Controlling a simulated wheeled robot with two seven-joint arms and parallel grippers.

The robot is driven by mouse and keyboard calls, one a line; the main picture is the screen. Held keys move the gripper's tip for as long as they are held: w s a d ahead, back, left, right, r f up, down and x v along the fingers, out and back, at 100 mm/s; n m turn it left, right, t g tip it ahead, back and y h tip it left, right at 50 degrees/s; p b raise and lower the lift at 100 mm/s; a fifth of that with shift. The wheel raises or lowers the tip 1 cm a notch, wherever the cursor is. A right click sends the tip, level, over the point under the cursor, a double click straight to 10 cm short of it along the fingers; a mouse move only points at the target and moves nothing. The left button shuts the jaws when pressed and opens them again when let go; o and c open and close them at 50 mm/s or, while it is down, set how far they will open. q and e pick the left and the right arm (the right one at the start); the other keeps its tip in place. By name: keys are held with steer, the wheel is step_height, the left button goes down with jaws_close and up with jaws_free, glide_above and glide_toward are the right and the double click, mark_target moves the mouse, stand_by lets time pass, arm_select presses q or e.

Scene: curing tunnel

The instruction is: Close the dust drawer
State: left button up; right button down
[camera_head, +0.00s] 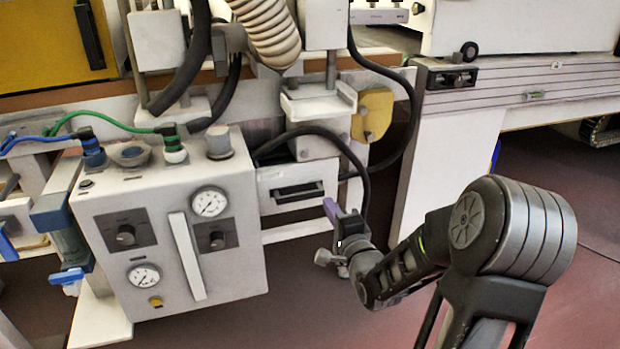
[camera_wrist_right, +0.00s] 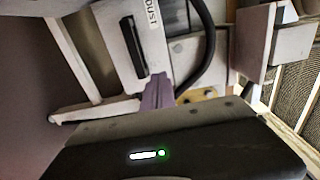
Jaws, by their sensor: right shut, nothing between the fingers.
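The dust drawer (camera_head: 300,179) has a white front with a dark recessed handle (camera_head: 298,192), below the dark hose in the head view. In the right wrist view the drawer front (camera_wrist_right: 156,52) bears a "DUST" label (camera_wrist_right: 153,14) beside its dark handle. How far the drawer stands out is hard to tell. My right gripper (camera_head: 331,209) is shut and empty, just right of the drawer front in the head view. Its purple fingers (camera_wrist_right: 158,94) point toward the drawer's handle end in the wrist view; contact cannot be made out. My left gripper is not in view.
A white control box (camera_head: 240,262) with gauges and knobs stands close left of the drawer. A black hose (camera_head: 362,180) hangs past the drawer's right side. A white cabinet panel (camera_head: 440,165) stands to the right. The floor in front is clear.

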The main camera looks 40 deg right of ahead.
mark_target(308, 171)
steer(key=b+x, duration=0.2)
steer(key=x, duration=1.2)
steer(key=shift+b, duration=0.4)
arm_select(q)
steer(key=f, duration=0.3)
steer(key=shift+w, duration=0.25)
arm_select(e)
steer(key=shift+w+d, duration=0.1)
